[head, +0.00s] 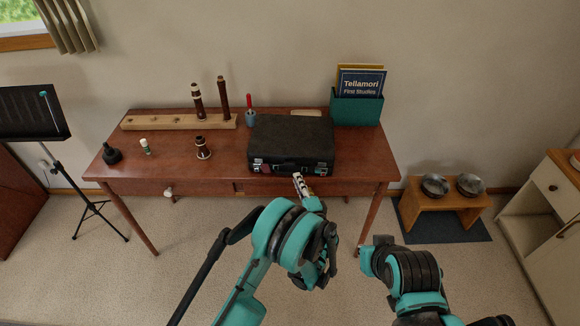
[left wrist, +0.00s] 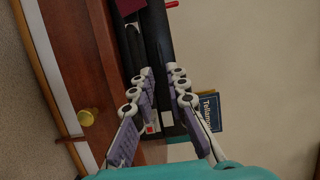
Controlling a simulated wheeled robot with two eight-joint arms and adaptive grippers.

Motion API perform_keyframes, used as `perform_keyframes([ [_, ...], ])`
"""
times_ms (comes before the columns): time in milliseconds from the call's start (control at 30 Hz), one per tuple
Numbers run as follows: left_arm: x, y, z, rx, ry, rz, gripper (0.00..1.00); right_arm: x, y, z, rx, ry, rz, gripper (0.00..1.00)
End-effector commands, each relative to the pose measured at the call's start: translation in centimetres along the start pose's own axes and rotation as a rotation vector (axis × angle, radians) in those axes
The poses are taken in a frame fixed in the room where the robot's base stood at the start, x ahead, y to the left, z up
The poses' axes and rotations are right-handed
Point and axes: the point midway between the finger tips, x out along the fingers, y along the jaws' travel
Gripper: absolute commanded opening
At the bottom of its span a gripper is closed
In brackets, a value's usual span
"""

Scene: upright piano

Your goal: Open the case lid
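The black case (head: 292,135) lies flat on the wooden table, its latched front edge facing me. In the left wrist view the case (left wrist: 162,40) shows as dark bands beyond my fingers. A dark red patch shows near its edge; I cannot tell if the lid is slightly raised. My left gripper (head: 299,180) is at the front edge, near the right latch. In the left wrist view its fingers (left wrist: 160,72) are apart, tips around the case's edge region; contact is unclear. The right arm shows at lower right, but its gripper is not visible.
Bassoon-like pieces stand in a wooden rack (head: 180,121) on the left. A red-handled tool in a cup (head: 250,117) stands close by the case's left side. A green book box (head: 356,108) stands behind its right. The table's front right is clear.

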Motion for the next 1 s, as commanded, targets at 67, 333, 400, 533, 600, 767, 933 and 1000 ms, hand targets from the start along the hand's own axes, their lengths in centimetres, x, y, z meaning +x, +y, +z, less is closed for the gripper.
perform_keyframes([
  [67, 0.6, 0.2, 0.0, 0.003, -0.001, -0.004, 0.15, 0.2, 0.0, 0.1, 0.000, 0.000, 0.000, 0.00],
  [333, 4.9, 0.3, 0.1, 0.002, -0.003, -0.002, 0.15, 1.3, 0.0, 0.9, 0.000, 0.000, 0.000, 0.00],
  [400, 5.9, 0.3, 0.1, 0.001, -0.002, -0.002, 0.15, 1.5, 0.0, 1.1, 0.000, 0.000, 0.000, 0.00],
  [533, 7.2, 0.2, 0.0, 0.001, -0.002, -0.002, 0.15, 1.7, 0.0, 1.2, 0.000, 0.000, 0.000, 0.00],
  [600, 7.6, 0.1, 0.1, 0.001, -0.001, -0.001, 0.15, 1.8, 0.0, 1.3, 0.000, 0.000, 0.000, 0.00],
  [767, 7.7, 0.1, 0.0, 0.001, 0.000, -0.001, 0.15, 1.8, 0.0, 1.3, 0.000, 0.000, 0.000, 0.00],
  [933, 7.7, 0.1, 0.0, 0.001, 0.000, -0.001, 0.00, 1.8, 0.0, 1.3, 0.000, 0.000, 0.000, 0.00],
  [1000, 7.7, 0.1, 0.0, 0.001, 0.000, -0.001, 0.00, 1.8, 0.0, 1.3, 0.000, 0.000, 0.000, 0.00],
])
